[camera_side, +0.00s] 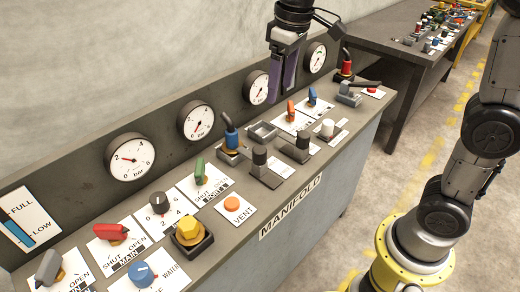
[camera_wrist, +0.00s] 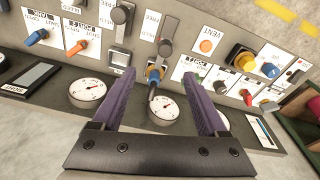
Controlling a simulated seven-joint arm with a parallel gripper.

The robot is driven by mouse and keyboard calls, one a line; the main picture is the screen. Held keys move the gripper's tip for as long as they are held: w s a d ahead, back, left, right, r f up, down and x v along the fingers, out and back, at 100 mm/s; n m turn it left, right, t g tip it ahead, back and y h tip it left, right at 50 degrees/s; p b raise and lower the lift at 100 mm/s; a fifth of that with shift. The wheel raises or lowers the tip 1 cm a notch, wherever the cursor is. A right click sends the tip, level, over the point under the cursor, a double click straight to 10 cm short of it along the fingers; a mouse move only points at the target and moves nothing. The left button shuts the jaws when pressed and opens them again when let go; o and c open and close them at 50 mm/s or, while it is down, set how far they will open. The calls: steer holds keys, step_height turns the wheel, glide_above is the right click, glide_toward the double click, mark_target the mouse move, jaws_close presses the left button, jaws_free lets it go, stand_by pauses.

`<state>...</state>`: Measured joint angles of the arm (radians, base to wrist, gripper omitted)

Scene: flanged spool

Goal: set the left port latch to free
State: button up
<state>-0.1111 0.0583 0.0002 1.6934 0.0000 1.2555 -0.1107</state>
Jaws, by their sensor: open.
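Two latch-like fittings with dark upright knobs on grey plates stand near the panel's front edge: a left one (camera_side: 259,158) and a right one (camera_side: 303,143). In the wrist view, the left one (camera_wrist: 166,46) is right of the other (camera_wrist: 119,16). My gripper (camera_side: 282,92), with purple fingers, hangs above the panel toward the back, clear of both fittings. In the wrist view my gripper (camera_wrist: 157,77) is open and empty, its fingers framing a blue-tipped lever (camera_wrist: 153,74).
The blue-tipped lever (camera_side: 231,133) and a square grey frame (camera_side: 262,131) stand behind the left fitting. A white knob (camera_side: 327,128) is to the right. An orange VENT button (camera_side: 232,203) and a yellow knob (camera_side: 188,228) lie left. Gauges (camera_side: 196,120) line the back wall.

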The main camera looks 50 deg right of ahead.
steer(key=g, duration=0.1)
glide_above(260, 150)
step_height(260, 150, down, 5)
steer(key=shift+g, duration=0.3)
step_height(260, 150, down, 15)
steer(key=shift+d+r, duration=0.1)
steer(key=shift+r, duration=0.1)
jaws_close()
steer(key=shift+r, duration=0.1)
stand_by(1.0)
